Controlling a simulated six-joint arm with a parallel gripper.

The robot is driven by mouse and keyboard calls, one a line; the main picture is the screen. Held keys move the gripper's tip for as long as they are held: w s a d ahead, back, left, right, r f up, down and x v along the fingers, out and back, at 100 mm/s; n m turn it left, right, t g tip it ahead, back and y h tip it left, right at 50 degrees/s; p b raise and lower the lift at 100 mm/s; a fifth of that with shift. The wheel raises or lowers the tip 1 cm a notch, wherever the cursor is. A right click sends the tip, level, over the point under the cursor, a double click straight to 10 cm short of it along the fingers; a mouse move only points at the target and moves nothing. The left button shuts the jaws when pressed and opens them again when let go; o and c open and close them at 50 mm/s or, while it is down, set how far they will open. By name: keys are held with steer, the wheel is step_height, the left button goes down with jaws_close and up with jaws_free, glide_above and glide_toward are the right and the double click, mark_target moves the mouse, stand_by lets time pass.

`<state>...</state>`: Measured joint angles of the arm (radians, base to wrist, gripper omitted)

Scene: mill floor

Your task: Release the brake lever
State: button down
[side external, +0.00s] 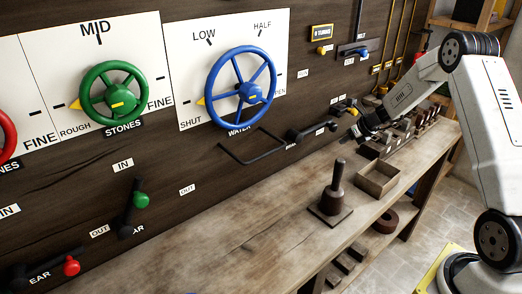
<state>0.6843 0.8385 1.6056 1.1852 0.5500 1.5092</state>
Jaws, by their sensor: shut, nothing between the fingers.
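A black lever (310,131) is mounted low on the dark wooden panel, right of the blue wheel. Small labels sit beside it, too small to read surely; I take it to be the brake lever. It lies nearly level, with its dark end toward the right. My gripper (356,131) is in front of the panel, just right of the lever's right end, and appears apart from it. Its dark fingers are shut and empty, pointing left and down. The exact gap between fingers and lever cannot be told from this angle.
A thin black bar frame (250,149) juts out below the blue wheel (241,88). A green wheel (112,89) is further left. On the bench (235,222) stand a dark handled weight (332,195) and an open wooden box (377,180). Dark blocks (376,148) lie below my gripper.

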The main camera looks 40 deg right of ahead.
steer(key=x, duration=0.4)
steer(key=shift+w+f, duration=0.1)
steer(key=shift+f, duration=0.15)
steer(key=shift+w+d+r, duration=0.1)
steer(key=shift+w+r, duration=0.05)
steer(key=shift+r, duration=0.55)
steer(key=shift+w+d+r, duration=0.1)
steer(key=shift+w+r, duration=0.05)
steer(key=shift+r, duration=0.5)
steer(key=shift+w+d+r, duration=0.1)
steer(key=shift+w+r, duration=0.05)
steer(key=shift+r, duration=0.55)
steer(key=shift+r, duration=0.1)
